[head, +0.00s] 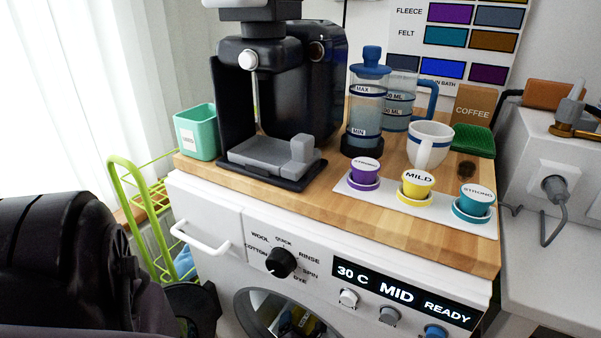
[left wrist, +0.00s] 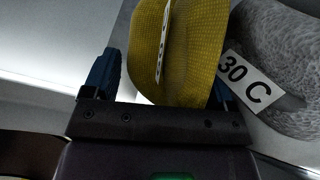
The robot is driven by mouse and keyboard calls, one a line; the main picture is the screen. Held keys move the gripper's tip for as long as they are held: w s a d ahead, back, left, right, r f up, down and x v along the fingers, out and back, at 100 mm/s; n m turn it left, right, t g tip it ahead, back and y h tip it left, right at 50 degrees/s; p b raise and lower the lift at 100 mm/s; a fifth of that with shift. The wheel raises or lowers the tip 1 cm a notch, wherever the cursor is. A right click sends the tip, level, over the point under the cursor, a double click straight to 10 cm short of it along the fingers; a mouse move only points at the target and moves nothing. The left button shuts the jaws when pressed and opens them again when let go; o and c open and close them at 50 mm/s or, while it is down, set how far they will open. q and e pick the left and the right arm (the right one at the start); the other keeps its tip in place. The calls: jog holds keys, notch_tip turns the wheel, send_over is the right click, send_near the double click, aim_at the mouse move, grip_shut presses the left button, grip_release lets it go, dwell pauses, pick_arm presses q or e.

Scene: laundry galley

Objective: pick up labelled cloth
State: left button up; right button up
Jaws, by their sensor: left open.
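In the left wrist view, a grey fluffy cloth (left wrist: 283,50) bears a white label reading "30 C" (left wrist: 250,82). A yellow woven cloth (left wrist: 195,55) stands left of it, with a narrow white tag (left wrist: 163,42) seen almost edge-on, its text unreadable. My left gripper (left wrist: 163,82) is open, its blue fingers apart. The yellow cloth's lower end appears between them; contact cannot be told. The grey cloth is just outside the right finger. In the head view, my dark left arm fills the lower left. My right gripper is not in view.
The washer's display (head: 405,295) reads "30 C MID READY". Its round opening (head: 245,308) is at the bottom, with something yellow inside. Above, the wooden worktop (head: 235,184) holds a coffee machine (head: 320,100), a mug (head: 428,145) and capsules. A green rack (head: 150,208) stands left.

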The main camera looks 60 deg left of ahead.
aim_at(296, 308)
pick_arm(q)
jog(key=shift+d, duration=0.1)
jog(key=shift+c, duration=0.5)
jog(key=c, duration=0.6)
jog(key=shift+r, duration=0.2)
jog(key=r+p, duration=0.1)
jog(key=r, duration=0.2)
jog(key=r+p, duration=0.2)
jog(key=r, duration=0.1)
jog(key=r+p, duration=0.2)
jog(key=r, duration=0.1)
jog(key=shift+w, duration=0.25)
jog(key=shift+s+r+p, duration=0.2)
jog(key=shift+r+p, duration=0.2)
jog(key=shift+p, duration=0.05)
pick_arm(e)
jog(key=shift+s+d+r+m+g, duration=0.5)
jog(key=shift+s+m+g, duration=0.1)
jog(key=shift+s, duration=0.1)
pick_arm(q)
jog(key=shift+f, duration=0.1)
jog(key=shift+s, duration=0.1)
